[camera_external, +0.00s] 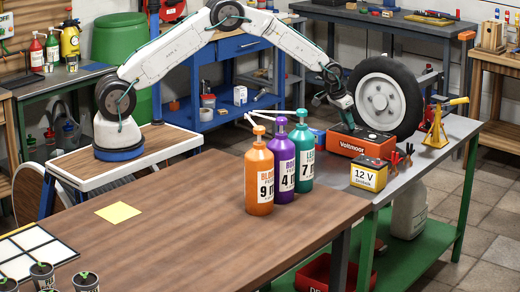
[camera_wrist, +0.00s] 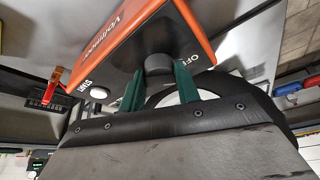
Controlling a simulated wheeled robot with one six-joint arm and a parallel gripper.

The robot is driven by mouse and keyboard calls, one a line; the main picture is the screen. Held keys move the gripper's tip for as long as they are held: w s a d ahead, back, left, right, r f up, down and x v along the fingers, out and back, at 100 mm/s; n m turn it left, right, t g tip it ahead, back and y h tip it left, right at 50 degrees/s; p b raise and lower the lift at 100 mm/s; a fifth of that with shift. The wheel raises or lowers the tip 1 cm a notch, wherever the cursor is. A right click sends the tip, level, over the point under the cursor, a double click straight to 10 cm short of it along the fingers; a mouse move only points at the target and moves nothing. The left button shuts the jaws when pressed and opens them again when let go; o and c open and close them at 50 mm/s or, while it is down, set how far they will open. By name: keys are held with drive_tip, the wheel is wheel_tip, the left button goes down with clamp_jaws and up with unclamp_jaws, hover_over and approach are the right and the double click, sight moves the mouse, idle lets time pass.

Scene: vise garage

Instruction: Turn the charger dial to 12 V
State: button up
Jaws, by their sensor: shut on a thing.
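The charger (camera_external: 358,142) is an orange-red box marked "Voltmoor" on the grey bench. It also shows upside down in the wrist view (camera_wrist: 150,32). In the external view my gripper (camera_external: 343,101) is above the charger. The dial's pointer and its 12 V mark cannot be made out.
A 12 V battery (camera_external: 369,175) stands in front of the charger, with red clamps (camera_external: 400,158) and a yellow jack stand (camera_external: 437,128) to its right. A wheel (camera_external: 385,100) stands close behind my gripper. Orange, purple and teal bottles (camera_external: 281,155) stand to the left.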

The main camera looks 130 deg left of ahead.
drive_tip(key=m, duration=0.2)
drive_tip(key=m+t+h, duration=0.1)
drive_tip(key=m, duration=0.1)
drive_tip(key=shift+s+a+m+t, duration=0.1)
drive_tip(key=shift+a+m+t, duration=0.05)
drive_tip(key=shift+m+t, duration=0.2)
drive_tip(key=m+h, duration=0.1)
drive_tip(key=m, duration=0.1)
drive_tip(key=m+t+h, duration=0.1)
drive_tip(key=m, duration=0.2)
drive_tip(key=shift+a+m, duration=0.15)
drive_tip(key=shift+m, duration=0.2)
drive_tip(key=m+h, duration=0.2)
drive_tip(key=m, duration=0.3)
drive_tip(key=shift+a, duration=0.1)
drive_tip(key=m+h, duration=0.1)
drive_tip(key=m, duration=0.1)
drive_tip(key=m+g+h, duration=0.1)
drive_tip(key=m, duration=0.2)
drive_tip(key=shift+a, duration=0.1)
drive_tip(key=shift+m+g, duration=0.25)
drive_tip(key=shift+m, duration=0.05)
drive_tip(key=o, duration=1)
drive_tip(key=shift+c, duration=0.2)
drive_tip(key=shift+r, duration=0.1)
